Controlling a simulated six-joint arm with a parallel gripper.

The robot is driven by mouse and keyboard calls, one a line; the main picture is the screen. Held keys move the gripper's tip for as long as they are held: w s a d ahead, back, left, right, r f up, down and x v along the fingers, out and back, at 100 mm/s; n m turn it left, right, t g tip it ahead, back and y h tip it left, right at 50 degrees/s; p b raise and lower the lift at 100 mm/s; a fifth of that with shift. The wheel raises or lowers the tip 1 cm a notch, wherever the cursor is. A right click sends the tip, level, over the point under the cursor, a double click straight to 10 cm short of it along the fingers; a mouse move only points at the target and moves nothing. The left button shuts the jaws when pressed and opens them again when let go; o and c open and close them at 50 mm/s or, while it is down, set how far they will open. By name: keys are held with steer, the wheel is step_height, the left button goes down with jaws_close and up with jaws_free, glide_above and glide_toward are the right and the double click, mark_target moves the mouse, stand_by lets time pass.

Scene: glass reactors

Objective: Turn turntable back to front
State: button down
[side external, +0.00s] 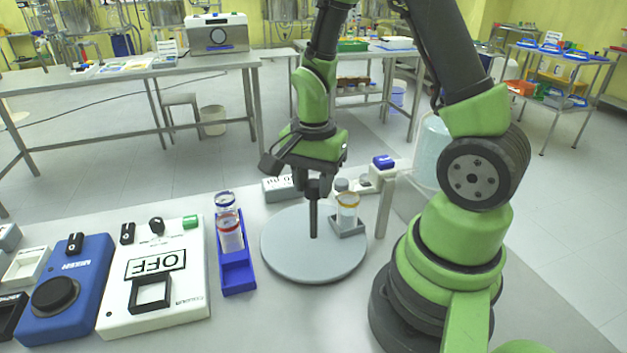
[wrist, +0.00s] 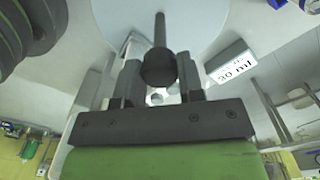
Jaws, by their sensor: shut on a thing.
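The turntable is a round light grey disc (side external: 290,255) on the bench. A dark upright post (side external: 313,219) stands near the disc's middle. My gripper (side external: 318,188) is above the disc, shut on the top of this post. In the wrist view the post's round dark knob (wrist: 158,68) sits between the fingers of my gripper (wrist: 158,80), and part of the disc (wrist: 200,22) shows beyond it.
A blue rack (side external: 236,271) with vials stands left of the disc. Further left are a white box reading OFF (side external: 175,300) and a blue mixer (side external: 70,300). A white stand with a blue top (side external: 385,180) is close behind right. A label block (wrist: 232,65) shows in the wrist view.

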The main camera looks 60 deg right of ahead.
steer(key=shift+n, duration=8.7)
steer(key=c, duration=0.7)
jaws_free()
steer(key=shift+c, duration=0.2)
steer(key=shift+r, duration=0.1)
